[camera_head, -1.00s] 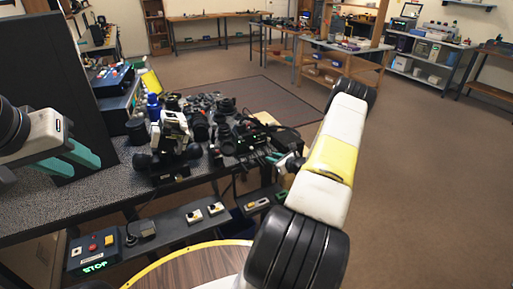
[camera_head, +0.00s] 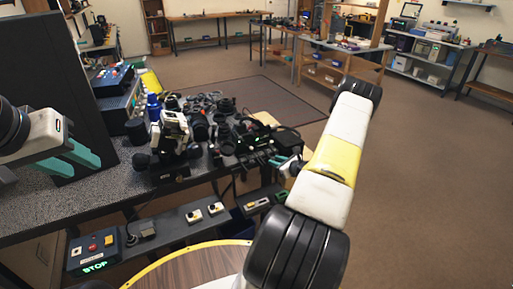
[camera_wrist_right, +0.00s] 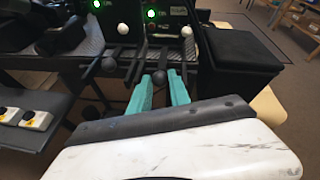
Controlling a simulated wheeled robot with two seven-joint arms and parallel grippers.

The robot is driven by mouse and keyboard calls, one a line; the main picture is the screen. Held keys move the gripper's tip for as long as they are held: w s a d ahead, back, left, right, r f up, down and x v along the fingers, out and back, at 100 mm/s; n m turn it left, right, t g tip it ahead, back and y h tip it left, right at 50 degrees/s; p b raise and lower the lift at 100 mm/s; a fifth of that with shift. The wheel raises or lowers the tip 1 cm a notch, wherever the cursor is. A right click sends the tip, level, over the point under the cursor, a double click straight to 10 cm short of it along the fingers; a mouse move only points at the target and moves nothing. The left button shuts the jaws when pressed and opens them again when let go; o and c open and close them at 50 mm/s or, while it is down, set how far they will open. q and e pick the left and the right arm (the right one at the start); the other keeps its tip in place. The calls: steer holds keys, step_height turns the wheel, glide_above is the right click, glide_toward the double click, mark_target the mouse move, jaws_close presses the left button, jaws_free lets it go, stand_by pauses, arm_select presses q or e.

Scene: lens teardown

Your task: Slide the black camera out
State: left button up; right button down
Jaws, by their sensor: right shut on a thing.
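In the head view, black camera gear with small green lights (camera_head: 252,137) stands at the bench's right end; I cannot tell which piece is the black camera. The right wrist view shows black housings with green lights (camera_wrist_right: 150,14) and rods with white and dark ball knobs. My right gripper (camera_wrist_right: 161,80) has its teal fingers on either side of a dark ball knob (camera_wrist_right: 160,76) on a rod, shut on it. What the rod joins is unclear. My left gripper (camera_head: 72,160) is open and empty, in front of a dark upright panel.
The dark panel (camera_head: 68,80) stands at the bench's left. A white and black device (camera_head: 172,130) and several lenses crowd the bench (camera_head: 75,205). A control box reading STOP (camera_head: 93,250) and small switch boxes sit along the front rail. A black box (camera_wrist_right: 240,55) is right of the knobs.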

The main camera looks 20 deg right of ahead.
steer(key=s+d, duration=0.1)
steer(key=s, duration=1)
steer(key=shift+s, duration=0.4)
steer(key=shift+f, duration=0.1)
steer(key=c, duration=1.5)
jaws_free()
steer(key=shift+s, duration=0.1)
steer(key=v, duration=0.7)
steer(key=shift+s+r, duration=0.25)
steer(key=shift+s, duration=0.05)
steer(key=shift+d, duration=0.1)
